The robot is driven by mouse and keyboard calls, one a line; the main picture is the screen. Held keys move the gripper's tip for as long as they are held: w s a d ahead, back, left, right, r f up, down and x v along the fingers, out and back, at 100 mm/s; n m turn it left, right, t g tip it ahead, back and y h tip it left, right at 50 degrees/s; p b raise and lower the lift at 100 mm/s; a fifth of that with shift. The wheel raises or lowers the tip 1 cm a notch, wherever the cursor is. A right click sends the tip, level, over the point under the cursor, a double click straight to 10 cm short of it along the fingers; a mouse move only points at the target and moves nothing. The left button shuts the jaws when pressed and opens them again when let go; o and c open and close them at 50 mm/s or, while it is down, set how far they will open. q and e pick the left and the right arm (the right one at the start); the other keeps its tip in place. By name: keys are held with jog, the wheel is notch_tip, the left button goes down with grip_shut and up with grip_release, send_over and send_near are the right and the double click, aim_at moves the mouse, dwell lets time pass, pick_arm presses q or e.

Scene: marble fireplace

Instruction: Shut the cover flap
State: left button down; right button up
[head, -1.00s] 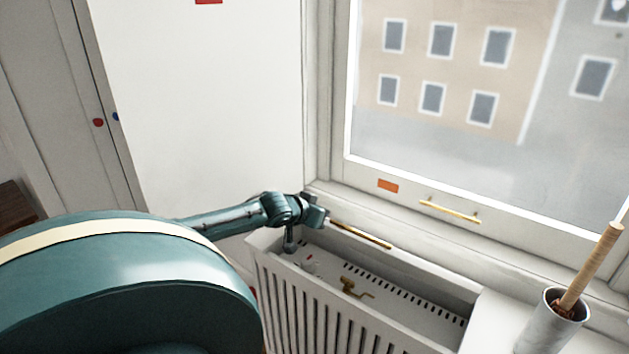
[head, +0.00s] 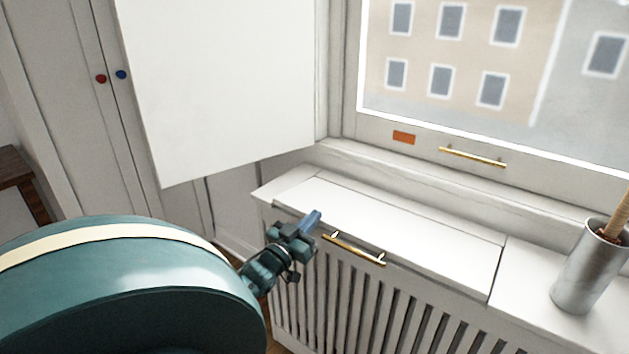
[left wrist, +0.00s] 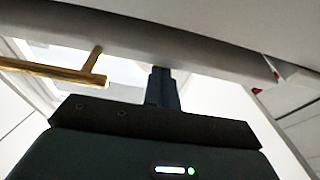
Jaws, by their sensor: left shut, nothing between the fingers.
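The cover flap (head: 400,222) is a white panel lying over the top of the slatted radiator cover (head: 335,300). It looks flat or nearly so; I cannot tell whether its front edge is fully seated. A brass handle (head: 353,250) runs along its front edge, and it also shows in the left wrist view (left wrist: 50,70). My left gripper (head: 312,220) is shut and empty at the flap's front left, just left of the handle. Its fingers (left wrist: 162,85) reach close to a pale edge in the left wrist view; contact is unclear. My right gripper is out of view.
A metal pot (head: 588,272) with a wooden-handled tool stands on the ledge to the right. Behind is the window, with a brass pull (head: 472,156) and an orange label (head: 403,137). A large white shutter panel (head: 225,85) hangs at upper left.

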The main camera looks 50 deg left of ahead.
pick_arm(q)
jog(key=shift+s+f+b, duration=0.15)
jog(key=shift+f+b, duration=0.25)
jog(key=shift+f, duration=0.95)
jog(key=shift+d+f, duration=0.1)
jog(key=shift+f, duration=0.05)
